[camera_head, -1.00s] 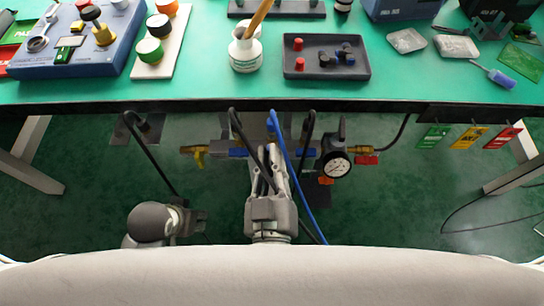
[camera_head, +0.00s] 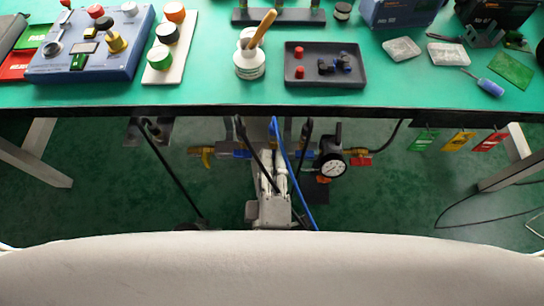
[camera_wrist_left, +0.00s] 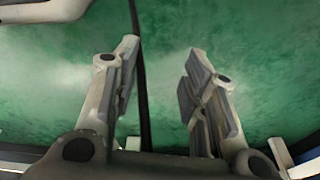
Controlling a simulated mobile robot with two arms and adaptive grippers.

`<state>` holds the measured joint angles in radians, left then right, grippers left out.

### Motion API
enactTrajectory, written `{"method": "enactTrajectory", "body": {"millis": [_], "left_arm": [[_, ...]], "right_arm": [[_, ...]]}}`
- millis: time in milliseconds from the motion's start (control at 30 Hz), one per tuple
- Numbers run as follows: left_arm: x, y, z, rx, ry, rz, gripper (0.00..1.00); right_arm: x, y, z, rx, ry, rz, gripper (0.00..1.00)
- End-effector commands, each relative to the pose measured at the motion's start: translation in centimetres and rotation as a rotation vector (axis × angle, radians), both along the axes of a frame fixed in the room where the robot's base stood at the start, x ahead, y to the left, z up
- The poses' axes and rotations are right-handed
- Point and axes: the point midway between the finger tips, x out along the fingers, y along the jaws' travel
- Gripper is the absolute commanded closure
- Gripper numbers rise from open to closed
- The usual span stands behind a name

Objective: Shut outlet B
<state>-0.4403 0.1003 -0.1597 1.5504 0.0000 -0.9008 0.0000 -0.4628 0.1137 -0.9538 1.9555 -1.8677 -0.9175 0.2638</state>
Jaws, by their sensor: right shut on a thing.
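The valve manifold, with blue blocks (camera_head: 242,154), hangs under the table's front edge in the head view. A yellow lever (camera_head: 203,153) is at its left end and a round pressure gauge (camera_head: 332,167) at its right. My right gripper (camera_head: 268,160) reaches up to the manifold's middle and is shut on a part there. The fingers and hoses hide that part, and I cannot tell which outlet it belongs to. My left gripper (camera_wrist_left: 158,75) is open and empty over the green floor in the left wrist view, with a dark cable behind it.
A blue hose (camera_head: 293,178) and black hoses (camera_head: 172,180) hang close around my right gripper. Green, yellow and red tags (camera_head: 458,142) hang at the right. The green table (camera_head: 210,95) carries a blue control box (camera_head: 115,66) and a dark tray (camera_head: 330,78).

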Motion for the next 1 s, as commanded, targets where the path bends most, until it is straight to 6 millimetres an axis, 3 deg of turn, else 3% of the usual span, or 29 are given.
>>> {"method": "enactTrajectory", "body": {"millis": [333, 900, 933, 1000], "left_arm": [[-2.0, 0.2, -2.7, 0.002, 0.020, -0.004, 0.60], [-2.5, 0.3, -3.3, 0.003, 0.023, -0.006, 0.60], [-2.5, 0.4, -3.3, 0.003, 0.023, -0.006, 0.60], [-2.5, 0.4, -3.3, 0.003, 0.023, -0.006, 0.60]], "right_arm": [[0.0, 0.1, 0.0, -0.144, 0.000, 0.002, 1.00], [0.0, 0.1, -0.1, -0.170, 0.000, 0.002, 1.00], [0.0, 0.1, -0.1, -0.170, 0.000, 0.002, 0.87], [0.0, 0.1, -0.1, -0.169, 0.000, 0.002, 0.78]]}}
